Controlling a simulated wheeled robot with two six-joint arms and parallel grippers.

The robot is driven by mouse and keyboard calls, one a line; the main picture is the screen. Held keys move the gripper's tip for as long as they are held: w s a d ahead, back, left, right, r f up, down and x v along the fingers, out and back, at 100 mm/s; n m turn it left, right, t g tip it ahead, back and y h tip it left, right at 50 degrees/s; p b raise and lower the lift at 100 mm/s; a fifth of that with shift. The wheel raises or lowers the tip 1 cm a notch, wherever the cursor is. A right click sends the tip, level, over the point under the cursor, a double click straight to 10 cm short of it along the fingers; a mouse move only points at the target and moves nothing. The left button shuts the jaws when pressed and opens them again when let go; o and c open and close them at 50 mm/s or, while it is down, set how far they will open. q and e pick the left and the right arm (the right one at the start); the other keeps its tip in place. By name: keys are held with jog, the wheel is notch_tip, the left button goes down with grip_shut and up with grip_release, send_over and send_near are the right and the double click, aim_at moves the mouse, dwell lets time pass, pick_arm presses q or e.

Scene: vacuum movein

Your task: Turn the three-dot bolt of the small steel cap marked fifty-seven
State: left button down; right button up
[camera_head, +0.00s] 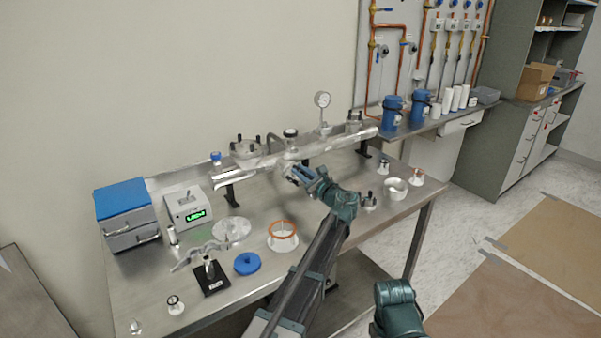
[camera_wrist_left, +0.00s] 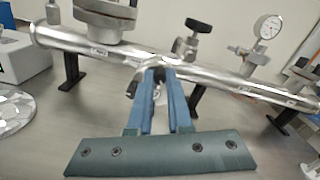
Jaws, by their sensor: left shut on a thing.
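My left gripper (camera_head: 291,173) reaches the front of a long steel manifold pipe (camera_head: 333,145), near its middle. In the left wrist view the blue fingers of the gripper (camera_wrist_left: 161,78) are closed around a small part, which looks like a bolt on a small steel cap at the pipe's front. The fingers cover most of that cap and bolt. The number fifty-seven and the three dots cannot be read. The steel pipe (camera_wrist_left: 95,48) runs across behind the fingertips. A teal part of my right arm shows at the lower right, without its gripper.
A pressure gauge (camera_head: 322,99) and a black-knobbed valve (camera_wrist_left: 198,28) stand up from the pipe. Black brackets (camera_wrist_left: 72,72) support it. The steel table (camera_head: 330,212) holds an orange ring (camera_head: 283,231), a blue ring (camera_head: 247,263) and a grey box with a green display (camera_head: 188,210).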

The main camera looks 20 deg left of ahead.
pick_arm(q)
jog(key=c, duration=0.8)
grip_release()
jog(key=shift+c, duration=0.2)
jog(key=shift+d, duration=0.1)
jog(key=v, duration=1.3)
jog(key=shift+s+d, duration=0.2)
jog(key=shift+s, duration=0.05)
